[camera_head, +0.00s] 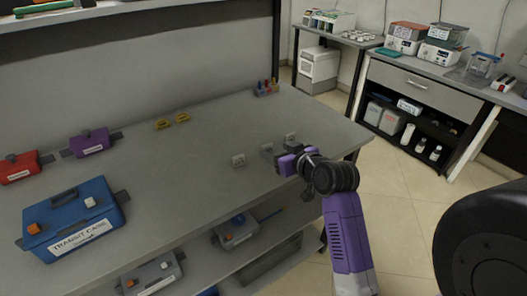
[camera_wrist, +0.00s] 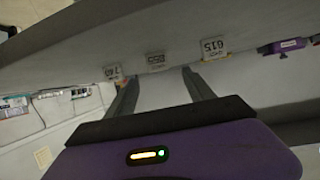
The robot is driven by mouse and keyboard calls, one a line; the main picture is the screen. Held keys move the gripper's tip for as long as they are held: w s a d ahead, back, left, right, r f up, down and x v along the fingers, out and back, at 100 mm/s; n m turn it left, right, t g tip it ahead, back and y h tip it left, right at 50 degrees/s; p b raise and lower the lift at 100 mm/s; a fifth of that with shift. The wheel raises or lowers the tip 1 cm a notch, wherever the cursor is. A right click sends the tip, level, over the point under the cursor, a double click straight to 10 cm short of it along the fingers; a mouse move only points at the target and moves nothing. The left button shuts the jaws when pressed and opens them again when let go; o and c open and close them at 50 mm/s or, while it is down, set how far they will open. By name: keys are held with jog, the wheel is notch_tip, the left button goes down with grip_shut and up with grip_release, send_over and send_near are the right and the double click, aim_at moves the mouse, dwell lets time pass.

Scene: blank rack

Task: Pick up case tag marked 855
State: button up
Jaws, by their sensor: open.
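Three small pale tags stand in a row near the front right edge of the grey bench. In the wrist view the middle tag (camera_wrist: 156,58) has blurred digits that may read 855. The tag on its right (camera_wrist: 213,48) reads 615, and the one on its left (camera_wrist: 113,72) seems to read 740. In the head view the middle tag (camera_head: 267,150) stands between a left tag (camera_head: 238,160) and a right tag (camera_head: 290,138). My gripper (camera_wrist: 160,76) is open and empty, its fingers pointing at the middle tag, apparently short of it. In the head view my arm's end partly hides that area.
A blue transit case (camera_head: 60,240), a red case (camera_head: 22,172) and a purple case (camera_head: 90,142) sit on the bench's left. Yellow items (camera_head: 172,121) and a small coloured rack (camera_head: 267,88) are farther back. A shelf overhangs the rear. The bench middle is clear.

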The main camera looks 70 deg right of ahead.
aim_at(268, 145)
jog(key=x, duration=0.7)
jog(key=shift+w+d+p, duration=0.15)
jog(key=shift+d+p, duration=0.15)
jog(key=shift+p, duration=0.1)
